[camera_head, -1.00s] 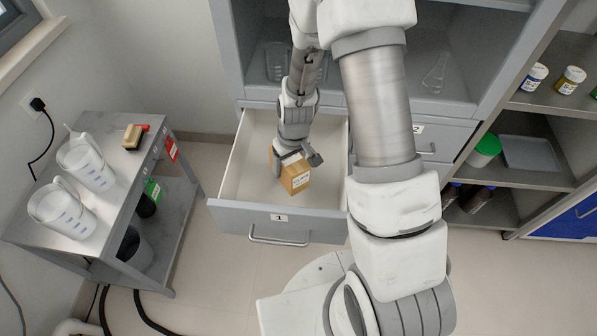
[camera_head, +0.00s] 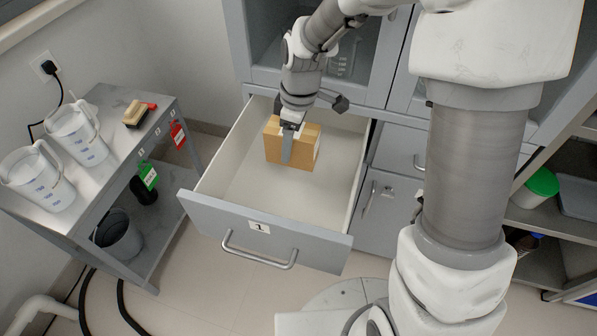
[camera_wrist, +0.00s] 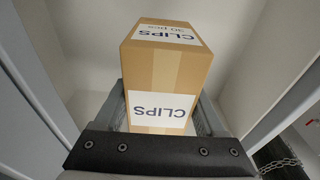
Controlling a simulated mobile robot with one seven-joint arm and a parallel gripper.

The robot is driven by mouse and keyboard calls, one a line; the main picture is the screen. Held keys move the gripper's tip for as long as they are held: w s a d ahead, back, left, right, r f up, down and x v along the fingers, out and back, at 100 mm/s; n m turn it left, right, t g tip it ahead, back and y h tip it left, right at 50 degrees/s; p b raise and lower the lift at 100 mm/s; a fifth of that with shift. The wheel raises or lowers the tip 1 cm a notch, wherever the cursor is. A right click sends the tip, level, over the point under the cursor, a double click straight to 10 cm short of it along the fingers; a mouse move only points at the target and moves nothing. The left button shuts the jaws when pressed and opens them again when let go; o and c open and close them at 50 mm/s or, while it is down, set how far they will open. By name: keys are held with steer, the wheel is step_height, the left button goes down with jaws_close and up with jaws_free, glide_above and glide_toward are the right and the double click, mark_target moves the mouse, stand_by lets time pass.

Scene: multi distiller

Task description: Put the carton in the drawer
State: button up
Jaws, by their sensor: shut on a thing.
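The carton (camera_head: 273,142) is a brown box, and in the wrist view (camera_wrist: 168,72) its white labels read "CLIPS". My gripper (camera_head: 290,150) is shut on the carton, with a finger visible on its near face. The wrist view shows the fingers on both sides of the carton. The drawer (camera_head: 265,228), marked 1, is pulled out from the grey cabinet. The carton is inside the drawer's outline, near its back; I cannot tell whether it touches the drawer floor.
A metal cart (camera_head: 120,155) with measuring jugs and a brush stands left of the drawer. The open drawer's front and handle (camera_head: 258,252) stick out over the floor. The front part of the drawer is empty. Shelves with a green-lidded jar (camera_head: 541,184) are at the right.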

step_height(320, 180, down, 9)
steer(key=b, duration=0.2)
steer(key=shift+r+b, duration=0.1)
steer(key=shift+b, duration=0.25)
steer(key=shift+r, duration=0.1)
steer(key=o, duration=1.6)
steer(key=shift+c, duration=0.2)
